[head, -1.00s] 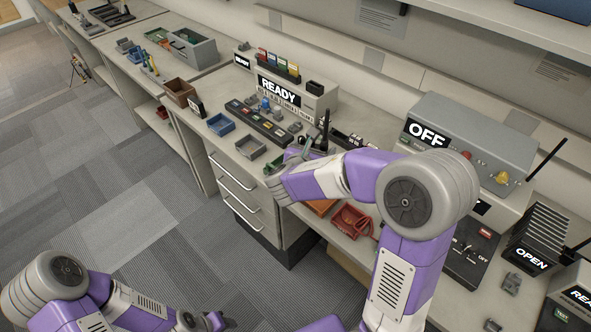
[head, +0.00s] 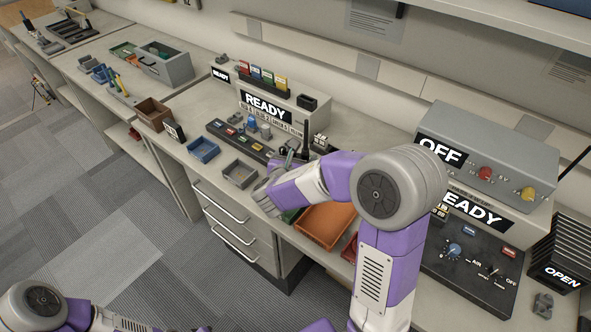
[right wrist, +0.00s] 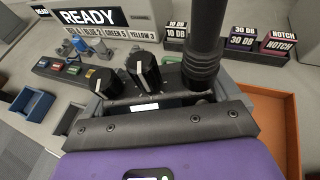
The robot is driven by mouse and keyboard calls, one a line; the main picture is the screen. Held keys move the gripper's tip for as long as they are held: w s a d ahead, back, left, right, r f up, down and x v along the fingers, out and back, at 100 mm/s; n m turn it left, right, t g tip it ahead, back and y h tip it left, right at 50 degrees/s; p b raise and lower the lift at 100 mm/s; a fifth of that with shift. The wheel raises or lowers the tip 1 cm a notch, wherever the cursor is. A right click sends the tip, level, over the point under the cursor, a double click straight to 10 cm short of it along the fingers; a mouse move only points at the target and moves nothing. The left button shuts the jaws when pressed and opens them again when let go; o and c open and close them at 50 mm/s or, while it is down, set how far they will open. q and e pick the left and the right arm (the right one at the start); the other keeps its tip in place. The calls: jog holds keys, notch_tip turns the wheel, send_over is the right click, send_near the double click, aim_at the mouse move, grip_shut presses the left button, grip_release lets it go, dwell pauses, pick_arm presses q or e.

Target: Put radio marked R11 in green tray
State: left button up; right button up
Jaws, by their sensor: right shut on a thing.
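A dark radio (right wrist: 145,72) with two black knobs and a thick antenna shows in the right wrist view; no R11 mark is readable. My right gripper (head: 287,166) is shut on this radio and holds it upright over the bench. In the head view the antenna (head: 304,138) rises above the gripper. The green tray (head: 291,215) shows only as a dark green edge below my right gripper, mostly hidden by my arm. My left gripper is out of view; only part of my left arm shows at the bottom left.
An orange tray (head: 322,226) lies right of the green edge. A grey tray (head: 240,174) and a blue tray (head: 203,150) lie to the left. A black rack (head: 240,141) and the READY box (head: 280,108) stand behind. The OFF console (head: 480,160) is at right.

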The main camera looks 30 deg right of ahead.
jog(key=shift+f+b, duration=0.4)
jog(key=shift+f, duration=1.1)
jog(key=shift+f, duration=0.15)
jog(key=o, duration=1.1)
jog(key=shift+r, duration=0.2)
jog(key=p+v, duration=0.2)
jog(key=v, duration=1)
jog(key=shift+f+p, duration=0.2)
jog(key=shift+p, duration=0.15)
